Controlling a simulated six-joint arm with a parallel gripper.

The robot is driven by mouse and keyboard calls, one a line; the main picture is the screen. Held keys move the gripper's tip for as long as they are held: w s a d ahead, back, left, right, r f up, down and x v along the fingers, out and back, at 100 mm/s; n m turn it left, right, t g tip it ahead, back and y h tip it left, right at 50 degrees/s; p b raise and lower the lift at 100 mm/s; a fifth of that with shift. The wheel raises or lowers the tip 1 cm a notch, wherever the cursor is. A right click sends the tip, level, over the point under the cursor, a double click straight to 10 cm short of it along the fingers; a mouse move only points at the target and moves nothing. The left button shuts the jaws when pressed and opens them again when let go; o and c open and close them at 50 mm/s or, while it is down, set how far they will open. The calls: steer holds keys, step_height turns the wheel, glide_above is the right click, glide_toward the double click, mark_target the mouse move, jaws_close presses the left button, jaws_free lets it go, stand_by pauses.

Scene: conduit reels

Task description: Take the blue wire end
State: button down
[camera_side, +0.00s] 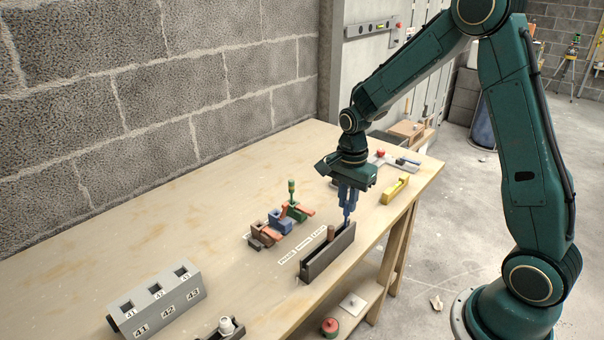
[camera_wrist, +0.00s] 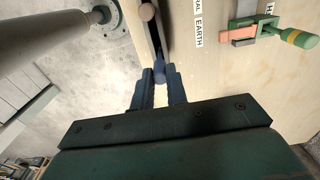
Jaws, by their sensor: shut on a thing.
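My gripper (camera_side: 347,212) points down over the right end of a dark grey trough (camera_side: 318,265) near the table's front edge. Its blue fingers are shut on the blue wire end (camera_wrist: 160,74), a short blue cylinder between the fingertips in the wrist view. In the side view the fingers largely hide it, and I cannot tell whether it is clear of the trough. A brown wire end (camera_side: 331,232) stands upright in the trough to the left of my gripper; it also shows in the wrist view (camera_wrist: 147,12).
Brown, blue (camera_side: 281,221) and green terminal blocks stand behind the trough, with a green screwdriver (camera_side: 291,188) upright. A label strip (camera_side: 303,243) lies between. A grey numbered box (camera_side: 156,300) is at left, a yellow tool (camera_side: 395,189) at right. The table's back left is clear.

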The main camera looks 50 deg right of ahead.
steer(key=shift+r, duration=2.6)
